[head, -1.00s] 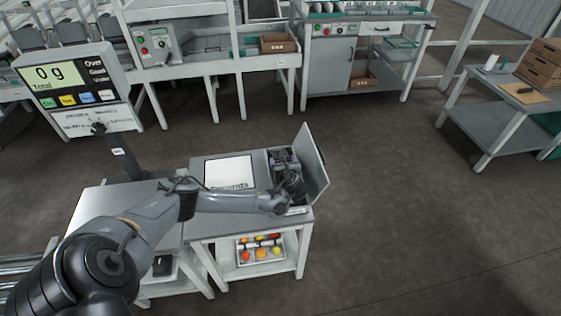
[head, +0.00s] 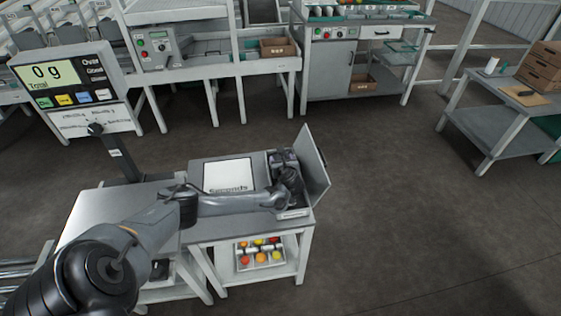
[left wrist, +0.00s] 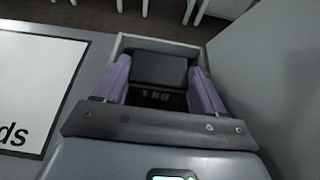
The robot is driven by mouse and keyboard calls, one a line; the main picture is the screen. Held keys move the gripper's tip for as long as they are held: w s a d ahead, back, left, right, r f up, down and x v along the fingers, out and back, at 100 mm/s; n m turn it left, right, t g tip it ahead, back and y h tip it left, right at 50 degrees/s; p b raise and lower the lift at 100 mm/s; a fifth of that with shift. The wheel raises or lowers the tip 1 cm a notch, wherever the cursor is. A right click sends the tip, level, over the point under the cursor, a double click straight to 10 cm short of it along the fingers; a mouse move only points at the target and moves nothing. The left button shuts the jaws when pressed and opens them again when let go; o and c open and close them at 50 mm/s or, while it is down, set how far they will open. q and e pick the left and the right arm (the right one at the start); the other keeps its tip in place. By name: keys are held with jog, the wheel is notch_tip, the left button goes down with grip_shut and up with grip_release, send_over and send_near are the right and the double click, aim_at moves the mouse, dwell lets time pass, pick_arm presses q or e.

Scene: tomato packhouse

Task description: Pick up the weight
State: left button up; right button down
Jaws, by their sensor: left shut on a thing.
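The weight (left wrist: 160,69) is a dark block with faint lettering on it, inside an open grey box (left wrist: 140,42). My left gripper (left wrist: 158,92) reaches down into the box, its purple fingers on either side of the weight and shut on it. In the head view my left gripper (head: 286,164) is at the box, beside its raised lid (head: 314,165), and the arm hides much of the box's inside. Whether the weight is clear of the box floor cannot be told. My right gripper is not in view.
A white sign (head: 228,174) lies beside the box on the grey table. A scale display (head: 62,75) reading 0 g stands at left, by a bare steel surface (head: 110,215). A tray of colourful tomatoes (head: 260,254) sits on the shelf below. The raised lid stands close to the gripper's right.

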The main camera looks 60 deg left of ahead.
pick_arm(q)
jog(key=shift+c, duration=1.1)
jog(key=shift+r, duration=0.15)
grip_shut()
notch_tip(320, 180, up, 10)
jog(key=p, duration=0.4)
jog(key=shift+w+t, duration=0.15)
jog(key=shift+t, duration=0.15)
